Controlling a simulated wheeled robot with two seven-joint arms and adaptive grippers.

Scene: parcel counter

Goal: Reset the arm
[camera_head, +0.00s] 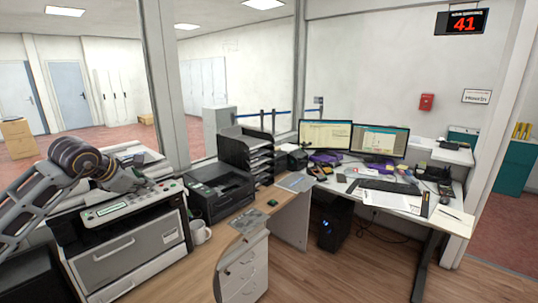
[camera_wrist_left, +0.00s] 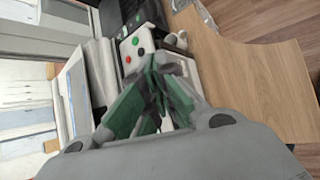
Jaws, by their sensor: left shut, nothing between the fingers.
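My left arm comes in from the left in the head view. My left gripper (camera_head: 148,184) is over the control panel of the large copier (camera_head: 130,248). In the left wrist view the green and grey fingers of the gripper (camera_wrist_left: 157,75) are together, with nothing between them. The copier's panel (camera_wrist_left: 136,48), with red, green and dark round buttons, lies just beyond the fingertips. I cannot tell whether the fingertips touch the panel. My right gripper is not in view.
A black printer (camera_head: 219,188) and a white mug (camera_head: 200,232) are close to the copier's right. A black paper tray stack (camera_head: 250,155) is behind them. The desk with two monitors (camera_head: 325,135) is farther right. The wooden desktop (camera_head: 283,218) has free room.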

